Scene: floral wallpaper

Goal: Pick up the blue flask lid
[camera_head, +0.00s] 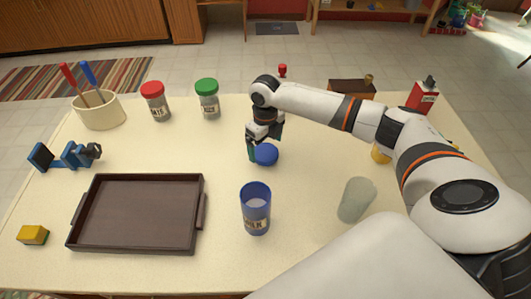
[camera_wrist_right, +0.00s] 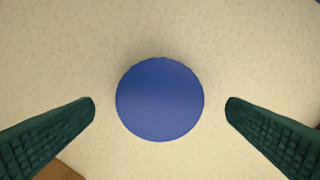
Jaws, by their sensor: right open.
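The blue flask lid (camera_head: 266,154) lies on the cream table near its middle. In the right wrist view the lid (camera_wrist_right: 160,99) is a round blue disc between the two dark green fingers, with a gap on both sides. My right gripper (camera_head: 258,148) is open over the lid, and its fingers (camera_wrist_right: 160,108) do not touch it in the wrist view. A blue flask (camera_head: 256,212) marked MILK stands upright without a lid in front of the lid. My left gripper is not in view.
A brown tray (camera_head: 138,248) lies at the left, with a yellow sponge-like block (camera_head: 33,235) beside it. A frosted cup (camera_head: 356,200) stands right of the flask. Jars with red (camera_head: 156,105) and green (camera_head: 208,102) lids stand at the back. Table between tray and flask is clear.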

